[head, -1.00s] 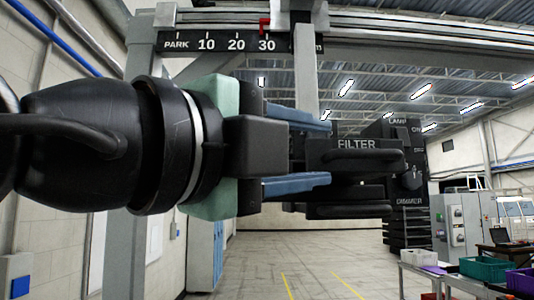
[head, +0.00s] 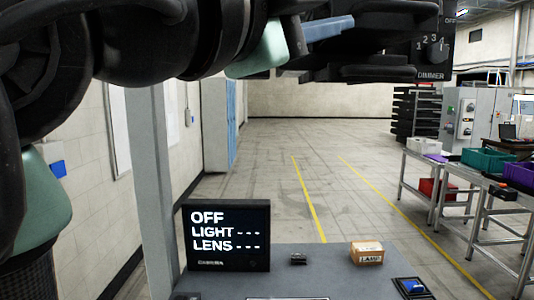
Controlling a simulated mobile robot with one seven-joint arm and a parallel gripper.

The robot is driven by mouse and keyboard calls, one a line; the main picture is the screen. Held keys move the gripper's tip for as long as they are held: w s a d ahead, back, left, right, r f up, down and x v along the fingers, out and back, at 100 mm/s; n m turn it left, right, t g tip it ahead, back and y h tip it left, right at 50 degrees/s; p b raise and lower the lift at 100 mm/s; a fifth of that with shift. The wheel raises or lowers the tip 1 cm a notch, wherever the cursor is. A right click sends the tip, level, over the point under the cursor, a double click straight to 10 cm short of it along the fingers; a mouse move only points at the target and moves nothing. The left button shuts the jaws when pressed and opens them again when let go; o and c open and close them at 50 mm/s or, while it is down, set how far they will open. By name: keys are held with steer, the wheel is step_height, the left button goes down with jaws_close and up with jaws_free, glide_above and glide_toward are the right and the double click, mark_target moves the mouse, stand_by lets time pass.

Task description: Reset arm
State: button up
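My gripper (head: 328,27) is at the top of the head view, cut off by the frame's upper edge. Its green collar (head: 262,55) and one blue finger show, pointing right. The other finger is out of the frame. A second before, the fingers stood wide apart with nothing between them. The finger is just left of a black lamp unit (head: 432,50) with a dimmer dial; I cannot tell whether they touch. My arm stretches across the upper left.
A grey console (head: 330,258) below carries a black screen (head: 227,238) reading OFF, LIGHT and LENS, a small cardboard box (head: 367,253) and a blue button (head: 413,287). A grey post (head: 150,180) stands left. Benches with crates (head: 488,160) stand right. The middle floor is clear.

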steer(key=s+a+f+n+t+y, duration=0.2)
steer(key=n+t+y, duration=0.3)
steer(key=n, duration=0.7)
steer(key=s+a+f+n+t+y, duration=0.3)
steer(key=n+y, duration=0.6)
steer(key=n, duration=0.3)
steer(key=s+f+t, duration=0.1)
steer(key=f+t, duration=0.1)
steer(key=t, duration=0.1)
steer(key=shift+n, duration=0.3)
steer(key=shift+w+a, duration=0.1)
